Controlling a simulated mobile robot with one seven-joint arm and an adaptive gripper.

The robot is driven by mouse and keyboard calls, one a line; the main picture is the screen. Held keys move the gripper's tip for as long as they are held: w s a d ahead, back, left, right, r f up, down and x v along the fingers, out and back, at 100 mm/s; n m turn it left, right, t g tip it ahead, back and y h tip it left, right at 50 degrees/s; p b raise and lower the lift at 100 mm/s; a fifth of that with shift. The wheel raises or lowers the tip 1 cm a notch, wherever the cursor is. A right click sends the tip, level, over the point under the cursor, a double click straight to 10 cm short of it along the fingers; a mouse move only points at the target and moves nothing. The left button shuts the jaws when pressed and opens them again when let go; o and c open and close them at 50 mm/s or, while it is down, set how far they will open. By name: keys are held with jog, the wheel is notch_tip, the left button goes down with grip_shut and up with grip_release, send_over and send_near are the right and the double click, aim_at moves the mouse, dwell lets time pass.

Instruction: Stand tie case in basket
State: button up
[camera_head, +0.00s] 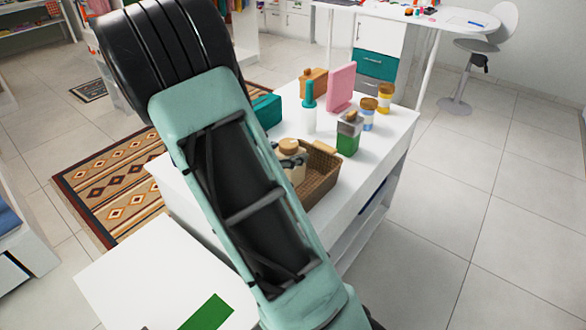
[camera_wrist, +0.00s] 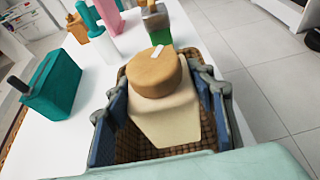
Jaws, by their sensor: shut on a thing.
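A cream case with a round tan lid (camera_wrist: 155,75), which I take to be the tie case, is between the fingers of my gripper (camera_wrist: 163,98) in the wrist view. The gripper is shut on it. The brown wicker basket (camera_head: 322,175) stands on the white table; its rim also shows in the wrist view (camera_wrist: 243,125). The case (camera_head: 290,147) is upright or slightly tilted over the left part of the basket in the head view. Its base is partly hidden, so I cannot tell whether it touches the basket floor. My arm hides the basket's near left side.
A teal box (camera_head: 267,110), a white bottle with teal pump (camera_head: 309,115), a pink case (camera_head: 341,87) and small jars (camera_head: 369,112) stand farther back. The table's right front edge is clear.

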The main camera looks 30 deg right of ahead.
jog(key=d+f, duration=0.1)
jog(key=w+f, duration=0.1)
jog(key=w+d+f, duration=0.1)
jog(key=f, duration=0.1)
jog(key=shift+d, duration=0.3)
jog(key=shift+w+d+f+b, duration=0.1)
jog(key=shift+w+f+b, duration=0.1)
jog(key=shift+f, duration=0.75)
jog(key=shift+w+d+f+b, duration=0.1)
jog(key=shift+f+b, duration=0.05)
jog(key=shift+f, duration=0.8)
jog(key=shift+f, duration=0.25)
jog(key=o, duration=1.3)
jog(key=shift+s+r, duration=0.1)
jog(key=shift+r, duration=0.1)
jog(key=shift+a+r, duration=0.15)
jog(key=shift+a, duration=0.1)
jog(key=v, duration=1.1)
jog(key=shift+a, duration=0.3)
